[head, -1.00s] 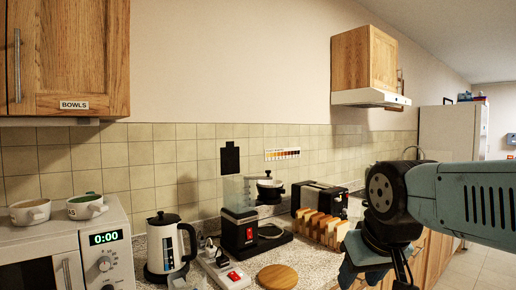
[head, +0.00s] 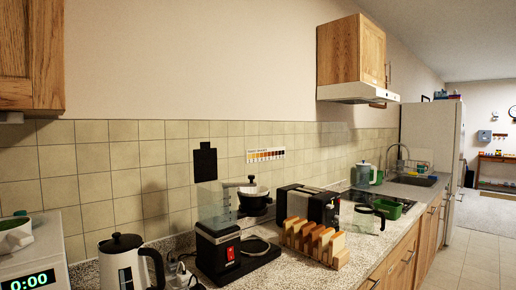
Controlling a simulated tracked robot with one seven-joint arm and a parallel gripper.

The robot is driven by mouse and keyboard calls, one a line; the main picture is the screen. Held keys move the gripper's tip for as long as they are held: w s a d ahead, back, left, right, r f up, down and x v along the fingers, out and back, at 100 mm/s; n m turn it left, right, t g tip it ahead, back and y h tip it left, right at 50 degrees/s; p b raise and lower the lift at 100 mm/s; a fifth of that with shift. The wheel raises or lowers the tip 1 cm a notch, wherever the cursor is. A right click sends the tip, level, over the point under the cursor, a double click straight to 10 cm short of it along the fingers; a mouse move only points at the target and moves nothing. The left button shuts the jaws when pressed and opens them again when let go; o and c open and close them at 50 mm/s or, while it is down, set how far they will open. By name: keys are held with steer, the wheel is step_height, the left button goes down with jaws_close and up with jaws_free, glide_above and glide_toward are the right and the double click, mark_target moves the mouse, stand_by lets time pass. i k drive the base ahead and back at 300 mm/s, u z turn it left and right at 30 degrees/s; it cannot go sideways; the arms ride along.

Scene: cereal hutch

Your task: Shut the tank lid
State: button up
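The black coffee maker (head: 219,254) stands on the counter in the middle of the head view, with a red switch on its front. A clear tank (head: 211,203) sits on its top. A see-through panel rises there, which looks like the lid standing up, but its edges are faint and I cannot be sure. My gripper is not in view, and none of my arm shows.
A white kettle (head: 124,263) stands left of the coffee maker. A wooden rack of slices (head: 313,241) and a black toaster (head: 306,205) are to its right. A glass carafe (head: 369,217) stands farther right. A range hood (head: 357,93) hangs above.

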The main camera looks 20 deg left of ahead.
mark_target(205, 158)
steer(key=z, duration=0.5)
steer(key=i, duration=2.9)
steer(key=u, duration=1.75)
steer(key=i, duration=0.15)
steer(key=u, duration=2)
